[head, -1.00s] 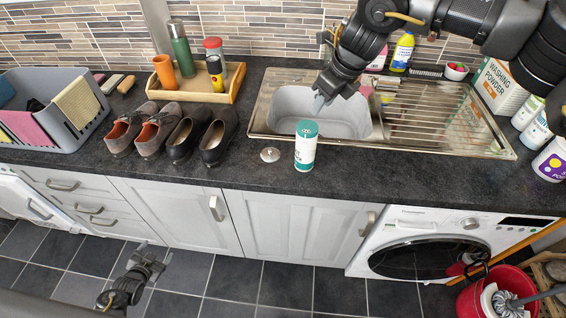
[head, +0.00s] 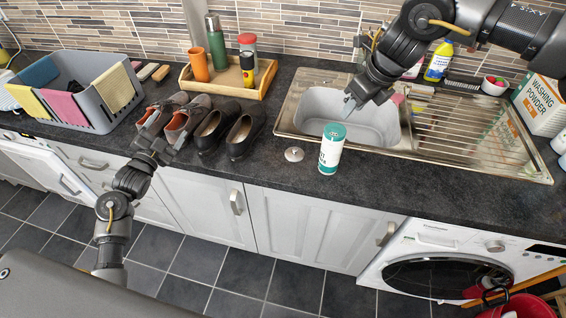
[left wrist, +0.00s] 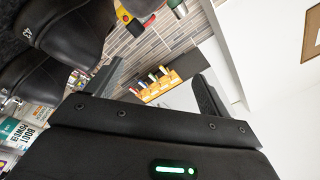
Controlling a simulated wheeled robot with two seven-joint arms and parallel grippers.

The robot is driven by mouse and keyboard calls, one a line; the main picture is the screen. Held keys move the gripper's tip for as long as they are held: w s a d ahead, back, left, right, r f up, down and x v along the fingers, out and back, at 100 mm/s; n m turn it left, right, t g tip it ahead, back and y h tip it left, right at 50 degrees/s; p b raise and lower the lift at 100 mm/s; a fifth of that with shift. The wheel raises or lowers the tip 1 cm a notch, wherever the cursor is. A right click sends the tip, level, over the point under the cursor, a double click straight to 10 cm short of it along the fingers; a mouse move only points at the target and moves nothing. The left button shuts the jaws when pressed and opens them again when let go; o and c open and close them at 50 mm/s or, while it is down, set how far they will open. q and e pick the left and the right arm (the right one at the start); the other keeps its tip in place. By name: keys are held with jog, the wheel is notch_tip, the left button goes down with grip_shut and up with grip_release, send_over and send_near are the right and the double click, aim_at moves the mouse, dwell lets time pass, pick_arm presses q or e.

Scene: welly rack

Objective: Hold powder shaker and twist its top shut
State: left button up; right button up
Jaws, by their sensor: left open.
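The powder shaker (head: 331,158), white with a teal top, stands upright on the dark counter in front of the sink. In the left wrist view, a white and teal container lettered "BOOT POWDER" (left wrist: 22,133) shows at the left edge, partly cut off. My left gripper (head: 166,146) is open and empty by the counter's front edge, in front of the shoes and well left of the shaker. Its fingers (left wrist: 158,88) also show in the left wrist view with nothing between them. My right gripper (head: 353,104) points down over the sink, behind the shaker; its jaw gap cannot be made out.
Two pairs of shoes (head: 243,133) stand left of the shaker. A metal disc (head: 294,154) lies just beside it. The sink (head: 408,152) is behind. A wooden tray (head: 225,91) with bottles and a grey rack (head: 98,124) stand further left. The counter's front strip is mostly clear.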

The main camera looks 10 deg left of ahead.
pick_arm(q)
jog(key=w+d+n+h, duration=0.15)
jog(key=w+d, duration=0.25)
jog(key=d, duration=0.7)
jog(key=n+g+h, duration=0.2)
jog(key=g+h, duration=0.2)
jog(key=h, duration=0.5)
send_near(333, 145)
notch_tip(333, 145, down, 3)
jog(key=w, duration=0.3)
jog(key=shift+y, duration=0.25)
jog(key=x, duration=1)
jog(key=shift+w+d+f, duration=0.1)
jog(key=shift+d+f, duration=0.05)
jog(key=shift+c, duration=0.3)
